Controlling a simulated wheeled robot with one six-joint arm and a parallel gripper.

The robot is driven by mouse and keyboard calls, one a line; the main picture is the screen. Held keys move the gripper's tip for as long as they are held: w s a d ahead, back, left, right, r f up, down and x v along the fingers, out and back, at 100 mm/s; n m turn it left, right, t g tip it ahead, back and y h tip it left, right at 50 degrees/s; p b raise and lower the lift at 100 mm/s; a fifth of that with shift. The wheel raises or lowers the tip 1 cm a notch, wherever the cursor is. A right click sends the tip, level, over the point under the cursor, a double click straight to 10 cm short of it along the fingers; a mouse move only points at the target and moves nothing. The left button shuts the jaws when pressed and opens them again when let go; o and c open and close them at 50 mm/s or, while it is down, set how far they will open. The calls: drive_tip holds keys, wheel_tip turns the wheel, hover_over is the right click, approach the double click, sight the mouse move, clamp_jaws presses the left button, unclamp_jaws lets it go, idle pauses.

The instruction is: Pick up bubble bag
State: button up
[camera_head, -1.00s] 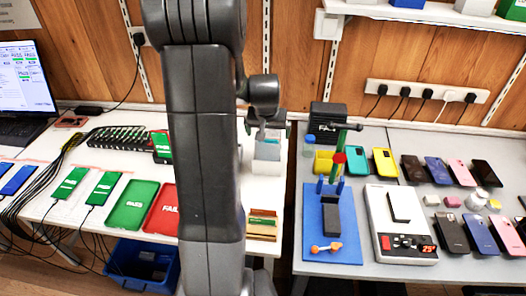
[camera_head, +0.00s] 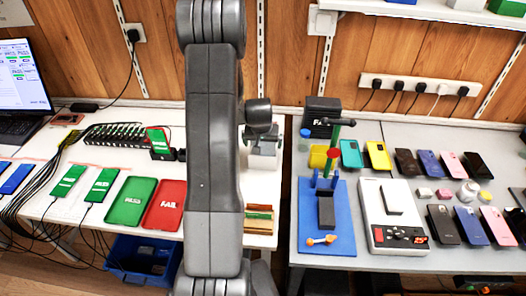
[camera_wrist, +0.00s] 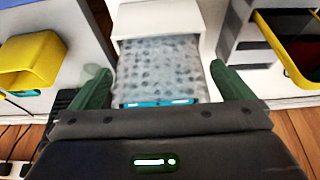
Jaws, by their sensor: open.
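The bubble bag (camera_wrist: 165,68) is grey and translucent with rows of round bubbles, and a teal edge of something shows at its near end. In the wrist view it lies between the two fingers of my open gripper (camera_wrist: 165,88), with a finger on each side. The bag sits at a white box (camera_wrist: 155,18), whose pale wall shows beyond it. In the head view my gripper (camera_head: 262,133) is over this white box (camera_head: 262,161) at the back of the white table, and it hides most of the bag. I cannot tell whether the fingers touch the bag.
A green PASS tray (camera_head: 131,203) and a red FAIL tray (camera_head: 166,207) lie left of my arm. Right of the box stand a black FAIL box (camera_head: 321,112), a yellow bin (camera_head: 319,157) and a blue mat (camera_head: 338,235). Several phones lie on the grey table.

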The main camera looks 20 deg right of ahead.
drive_tip(key=shift+x, duration=1)
drive_tip(key=shift+c, duration=0.4)
drive_tip(key=c, duration=0.8)
drive_tip(key=shift+o, duration=0.2)
